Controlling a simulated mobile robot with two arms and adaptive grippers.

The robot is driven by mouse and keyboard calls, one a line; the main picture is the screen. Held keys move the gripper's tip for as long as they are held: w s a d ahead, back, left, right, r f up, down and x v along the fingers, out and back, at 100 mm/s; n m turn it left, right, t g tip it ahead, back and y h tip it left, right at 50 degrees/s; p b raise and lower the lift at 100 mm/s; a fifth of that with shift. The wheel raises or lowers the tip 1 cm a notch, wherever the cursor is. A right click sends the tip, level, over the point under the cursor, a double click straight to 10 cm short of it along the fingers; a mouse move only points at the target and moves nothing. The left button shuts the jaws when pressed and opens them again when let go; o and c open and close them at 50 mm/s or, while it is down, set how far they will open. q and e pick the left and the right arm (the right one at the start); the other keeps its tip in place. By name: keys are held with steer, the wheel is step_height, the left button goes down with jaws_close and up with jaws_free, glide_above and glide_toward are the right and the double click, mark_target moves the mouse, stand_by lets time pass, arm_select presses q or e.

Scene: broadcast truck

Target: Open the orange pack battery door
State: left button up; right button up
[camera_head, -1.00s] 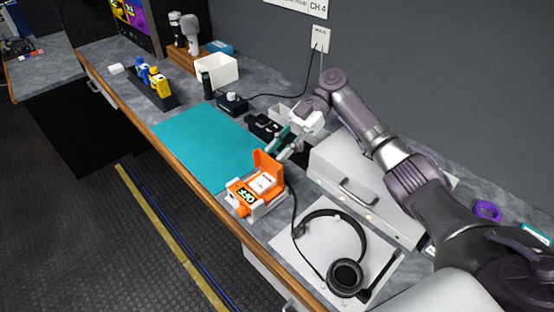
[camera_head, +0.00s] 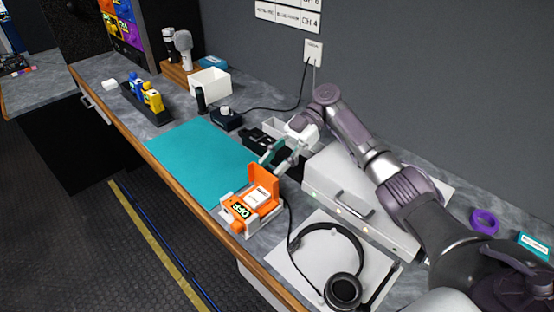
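The orange pack (camera_head: 240,209) sits in a white cradle (camera_head: 262,221) on the counter, with an "OFF" label facing front. Its orange battery door (camera_head: 264,178) stands raised at the back of the pack. A white block (camera_head: 257,197) shows in the bay in front of the door. My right gripper (camera_head: 274,164) is just behind and above the raised door, with its two fingers apart and nothing seen between them. Whether a fingertip touches the door cannot be told. My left gripper is not in view.
A teal mat (camera_head: 200,158) lies left of the pack. A silver case (camera_head: 345,195) stands right, under my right arm. Headphones (camera_head: 335,250) lie on a white sheet in front. A black device (camera_head: 262,141) and a white box (camera_head: 210,82) are farther back.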

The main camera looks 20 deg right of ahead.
steer(key=shift+v, duration=3.75)
